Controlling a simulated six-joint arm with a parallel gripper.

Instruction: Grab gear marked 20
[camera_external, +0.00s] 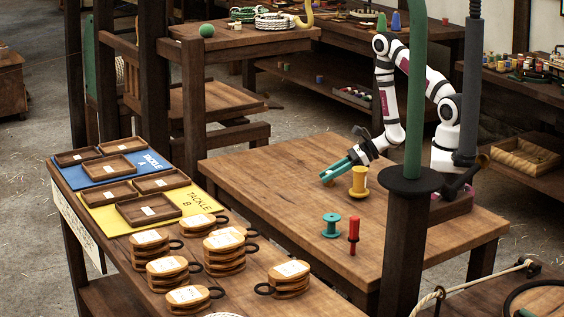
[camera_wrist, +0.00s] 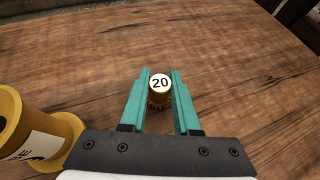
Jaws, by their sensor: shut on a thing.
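The gear marked 20 (camera_wrist: 160,82) shows a round white top with a black "20" and a brownish-yellow toothed edge below it. My gripper (camera_wrist: 160,76) has teal fingers, one along each side of the gear, and is shut on it. The gear is small and mostly hidden by the fingers there. I cannot tell whether it touches the bench.
A yellow spool (camera_external: 359,184) stands close beside my gripper; it also shows at the left in the wrist view (camera_wrist: 38,135). A teal spool (camera_external: 331,227) and a red handled tool (camera_external: 353,234) stand nearer the front. A green post (camera_external: 416,90) rises at the bench's front.

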